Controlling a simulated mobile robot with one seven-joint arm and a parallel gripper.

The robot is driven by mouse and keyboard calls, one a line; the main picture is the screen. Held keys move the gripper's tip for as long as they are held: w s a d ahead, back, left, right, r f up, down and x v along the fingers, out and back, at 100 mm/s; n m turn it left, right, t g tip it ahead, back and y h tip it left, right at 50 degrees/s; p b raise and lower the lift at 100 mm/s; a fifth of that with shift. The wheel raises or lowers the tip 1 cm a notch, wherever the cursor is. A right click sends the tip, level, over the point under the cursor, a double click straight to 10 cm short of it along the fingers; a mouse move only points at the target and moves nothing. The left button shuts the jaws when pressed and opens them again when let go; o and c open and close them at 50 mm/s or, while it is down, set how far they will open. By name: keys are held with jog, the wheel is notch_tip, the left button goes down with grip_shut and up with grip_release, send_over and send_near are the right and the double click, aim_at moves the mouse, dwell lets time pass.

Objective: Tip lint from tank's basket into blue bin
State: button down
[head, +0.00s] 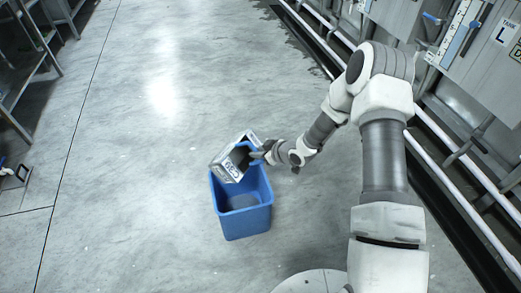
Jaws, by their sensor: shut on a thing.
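The blue bin (243,222) stands on the floor in the lower middle of the head view. A grey, box-like basket (229,165) is tilted over the bin's far left rim, with a dark opening facing toward the right. My gripper (262,154) is shut on the basket's right side, at a blue part of it. A grey patch (240,202) shows inside the bin; I cannot tell whether it is lint or the bin's floor. I cannot make out what is inside the basket. The fingertips are small and partly hidden.
Grey tanks (490,60) with pipes and a dark floor channel run along the right side. A tank sign with an L (505,34) shows at top right. A metal rack (30,60) stands at the left edge. The floor between is clear.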

aim_at(253, 146)
jog(key=shift+w+a+r+g+h+p, duration=0.2)
jog(key=shift+a+r+h+p, duration=0.1)
jog(key=shift+r+p, duration=0.35)
jog(key=shift+w+a+r+g+h+p, duration=0.1)
jog(key=shift+a+r+g+h+p, duration=0.15)
jog(key=shift+r+p, duration=0.3)
jog(key=shift+w+a+r+h+p, duration=0.1)
jog(key=shift+a+r+h+p, duration=0.05)
jog(key=shift+h+p, duration=0.2)
jog(key=a+h+p, duration=0.1)
jog(key=w+a+g+h+p, duration=0.1)
jog(key=a+r+g+h+p, duration=0.1)
jog(key=shift+w+a+n, duration=0.15)
jog(key=shift+w+n, duration=0.15)
jog(key=shift+w, duration=0.1)
jog(key=shift+w+a+r+g+h, duration=0.15)
jog(key=shift+w+a+g+h, duration=0.2)
jog(key=shift+a+h, duration=0.15)
jog(key=shift+w+a+r+g+h, duration=0.1)
jog(key=shift+w+a+g+h, duration=0.1)
jog(key=shift+a+h, duration=0.15)
jog(key=shift+w+a+r+g+h, duration=0.1)
jog(key=shift+a+g+h, duration=0.1)
jog(key=shift+a+h, duration=0.15)
jog(key=shift+w+a+b, duration=0.15)
jog(key=shift+b, duration=0.3)
jog(key=shift+w+a+r+g+h+b, duration=0.15)
jog(key=shift+a+r+g+h+b, duration=0.15)
jog(key=shift+h, duration=0.3)
